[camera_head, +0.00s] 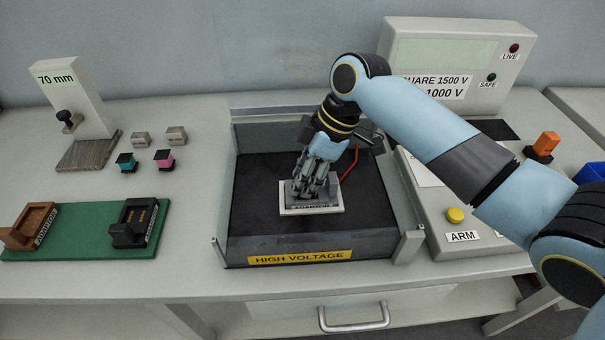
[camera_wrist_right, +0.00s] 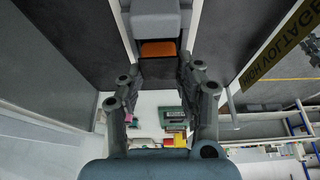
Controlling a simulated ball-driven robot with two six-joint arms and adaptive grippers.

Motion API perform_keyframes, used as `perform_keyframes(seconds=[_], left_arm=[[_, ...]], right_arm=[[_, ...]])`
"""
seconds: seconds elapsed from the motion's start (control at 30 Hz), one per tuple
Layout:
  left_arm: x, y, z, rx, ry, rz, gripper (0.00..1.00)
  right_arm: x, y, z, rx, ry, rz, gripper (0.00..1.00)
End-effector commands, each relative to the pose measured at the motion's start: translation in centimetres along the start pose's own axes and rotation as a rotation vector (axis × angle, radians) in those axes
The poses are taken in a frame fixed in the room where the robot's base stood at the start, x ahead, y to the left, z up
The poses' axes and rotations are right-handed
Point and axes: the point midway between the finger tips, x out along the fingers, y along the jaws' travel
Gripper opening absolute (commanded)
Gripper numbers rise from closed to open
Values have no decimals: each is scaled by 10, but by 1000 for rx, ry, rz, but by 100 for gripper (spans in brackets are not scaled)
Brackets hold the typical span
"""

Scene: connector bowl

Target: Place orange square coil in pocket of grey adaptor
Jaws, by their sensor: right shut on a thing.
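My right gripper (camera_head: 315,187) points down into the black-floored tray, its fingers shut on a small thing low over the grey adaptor. The grey adaptor (camera_head: 318,206) sits on a pale plate in the tray, and my fingers cover most of it. In the right wrist view, an orange face (camera_wrist_right: 157,48), seemingly the orange square coil, shows just beyond the fingertips (camera_wrist_right: 160,72), against a grey block. A dark part sits between the fingertips. I cannot tell whether the coil is seated in the pocket. My left gripper is not in view.
The tray has low walls and a HIGH VOLTAGE front (camera_head: 300,257). A control box (camera_head: 470,235) stands right of it. On the left are a green mat (camera_head: 85,245) with brown and black adaptors, teal (camera_head: 126,161) and pink (camera_head: 163,158) coils, and a gauge stand (camera_head: 75,105).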

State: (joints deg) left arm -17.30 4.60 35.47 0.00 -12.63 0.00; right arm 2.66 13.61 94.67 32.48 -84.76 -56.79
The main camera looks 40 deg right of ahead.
Motion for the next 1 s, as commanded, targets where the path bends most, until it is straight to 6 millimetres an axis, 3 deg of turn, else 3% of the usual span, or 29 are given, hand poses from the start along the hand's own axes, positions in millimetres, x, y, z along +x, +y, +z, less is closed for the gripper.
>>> perform_keyframes(seconds=[0.07,0.1,0.27,0.63,1.0], left_arm=[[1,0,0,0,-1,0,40],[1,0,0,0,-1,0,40],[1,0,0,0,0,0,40],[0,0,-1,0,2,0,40],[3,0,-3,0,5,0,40]], right_arm=[[2,0,1,1,0,0,2],[2,0,1,0,0,0,38],[2,0,1,0,0,0,57],[-7,1,0,-1,0,2,57],[-85,2,1,-3,-3,5,57]])
